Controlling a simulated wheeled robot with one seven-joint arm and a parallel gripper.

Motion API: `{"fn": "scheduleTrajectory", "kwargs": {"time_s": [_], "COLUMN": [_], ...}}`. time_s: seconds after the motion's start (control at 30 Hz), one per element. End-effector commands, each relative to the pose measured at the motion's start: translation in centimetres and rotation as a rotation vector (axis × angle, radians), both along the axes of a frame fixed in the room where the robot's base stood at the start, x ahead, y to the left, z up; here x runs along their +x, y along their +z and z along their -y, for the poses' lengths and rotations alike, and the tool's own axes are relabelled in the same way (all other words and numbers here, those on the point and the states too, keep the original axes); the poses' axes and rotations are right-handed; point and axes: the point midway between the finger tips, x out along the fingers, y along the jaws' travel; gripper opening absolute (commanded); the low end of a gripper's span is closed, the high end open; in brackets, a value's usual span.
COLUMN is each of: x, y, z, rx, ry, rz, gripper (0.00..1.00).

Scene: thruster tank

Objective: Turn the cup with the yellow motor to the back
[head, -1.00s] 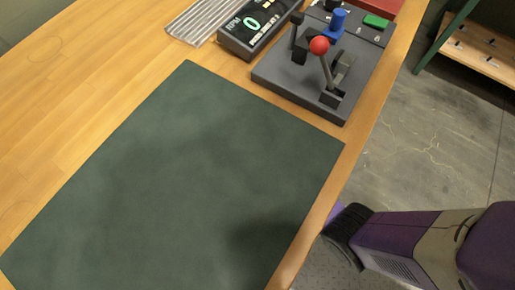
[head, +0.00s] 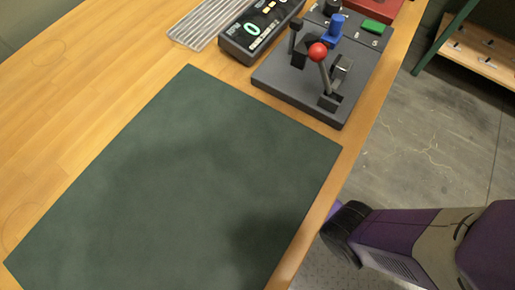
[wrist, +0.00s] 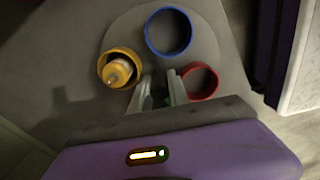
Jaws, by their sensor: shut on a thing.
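In the wrist view, a yellow-rimmed cup (wrist: 106,58) stands on a grey round plate (wrist: 205,40), left of my gripper. A pale and yellow motor (wrist: 118,72) sits in it. A blue-rimmed cup (wrist: 168,54) is at the top middle and a red-rimmed cup (wrist: 212,88) is at the right, partly behind a finger. My gripper (wrist: 160,92) is between the yellow and red cups, with its fingers shut on a small dark part between them, mostly hidden. The cups and my gripper do not show in the head view.
In the head view, a wooden bench (head: 90,110) carries a dark green mat (head: 180,180), a clear area. Behind it are an RPM display (head: 258,30) and a control box (head: 300,88) with a red-knobbed lever (head: 318,52). Concrete floor lies right of the bench.

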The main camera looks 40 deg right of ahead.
Motion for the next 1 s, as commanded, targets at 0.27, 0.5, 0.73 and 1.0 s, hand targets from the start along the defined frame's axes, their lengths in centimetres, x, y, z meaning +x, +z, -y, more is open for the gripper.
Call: {"fn": "scheduleTrajectory", "kwargs": {"time_s": [0.27,0.5,0.73,1.0], "x": [0.0,0.0,0.0,0.0], "y": [0.0,0.0,1.3,3.3], "z": [0.0,0.0,0.0,0.0], "rx": [0.001,0.0,0.0,0.0], "ry": [-0.001,-0.002,-0.002,-0.003], "rz": [0.0,0.0,0.0,0.0], "gripper": [0.38,0.38,0.38,0.38]}}
